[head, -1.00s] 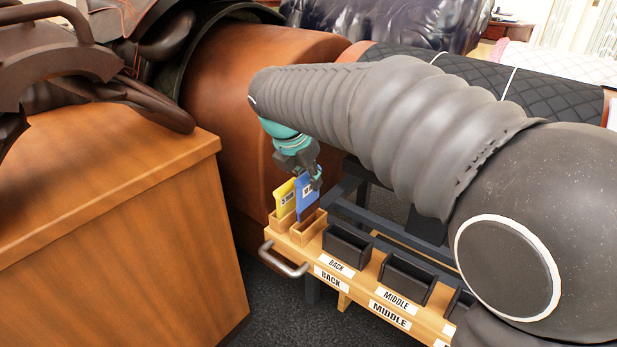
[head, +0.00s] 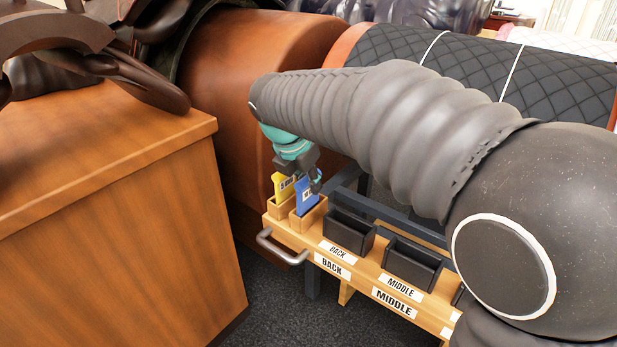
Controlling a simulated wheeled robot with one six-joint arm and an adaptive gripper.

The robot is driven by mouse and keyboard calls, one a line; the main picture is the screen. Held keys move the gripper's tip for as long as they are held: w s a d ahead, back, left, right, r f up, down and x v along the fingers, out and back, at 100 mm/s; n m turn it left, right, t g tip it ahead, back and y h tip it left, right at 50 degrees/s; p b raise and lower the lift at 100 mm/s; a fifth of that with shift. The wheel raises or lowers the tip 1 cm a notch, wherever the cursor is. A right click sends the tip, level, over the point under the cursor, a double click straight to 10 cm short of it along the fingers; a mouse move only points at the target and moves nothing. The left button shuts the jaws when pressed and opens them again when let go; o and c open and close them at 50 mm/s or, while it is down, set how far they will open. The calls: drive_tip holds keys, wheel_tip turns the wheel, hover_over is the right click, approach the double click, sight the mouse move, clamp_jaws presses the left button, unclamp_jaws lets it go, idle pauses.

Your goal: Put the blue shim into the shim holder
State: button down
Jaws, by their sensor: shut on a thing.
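The blue shim (head: 304,196) is upright, with its lower part hidden inside the front wooden slot of the shim holder (head: 309,219). My gripper (head: 315,183) is shut on the top of the blue shim, just above the holder. A yellow shim (head: 282,188) stands in the slot behind and to the left of it. How deep the blue shim sits and whether it touches the bottom of its slot cannot be seen.
Black bins (head: 348,230) labelled BACK and MIDDLE stand right of the holder on the wooden rack, which has a metal handle (head: 281,247). A wooden cabinet (head: 100,200) fills the left. A brown padded body (head: 250,90) is behind my gripper.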

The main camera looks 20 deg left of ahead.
drive_tip(key=shift+f, duration=0.15)
drive_tip(key=c, duration=1)
unclamp_jaws()
drive_tip(key=shift+o, duration=0.2)
drive_tip(key=v, duration=1.2)
